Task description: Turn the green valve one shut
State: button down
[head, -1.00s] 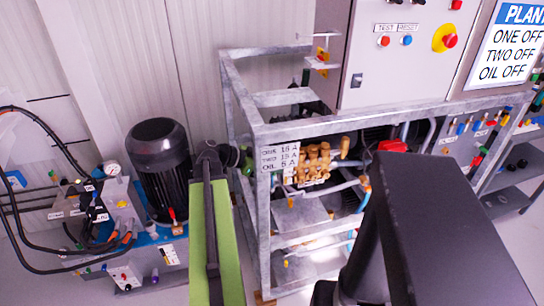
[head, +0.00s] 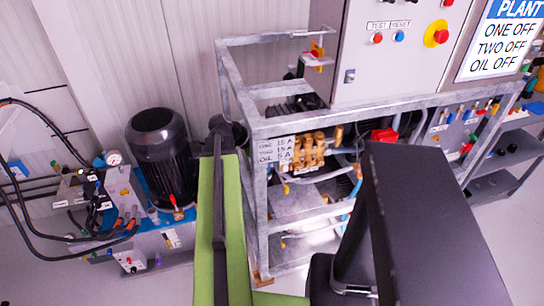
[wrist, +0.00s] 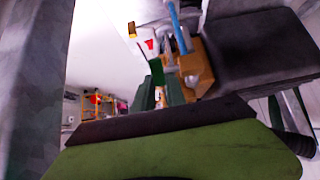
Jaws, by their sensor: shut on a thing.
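A brass-coloured block (wrist: 197,70) is close to the right of the fingers. In the head view my arm's green link reaches forward to the left post of the grey metal frame (head: 258,200). My gripper's tips and the valve cannot be made out there.
A label plate (head: 275,150) and brass pump parts (head: 308,152) sit inside the frame, under a grey control cabinet (head: 385,60). A black motor (head: 160,155) with hoses stands at left.

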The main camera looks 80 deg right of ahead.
jog(key=shift+s+r, duration=0.1)
jog(key=shift+s, duration=0.1)
jog(key=c, duration=1.6)
grip_release()
jog(key=shift+s, duration=0.1)
jog(key=shift+c, duration=0.2)
jog(key=p+v, duration=1.2)
jog(key=v, duration=0.5)
jog(key=shift+w, duration=0.3)
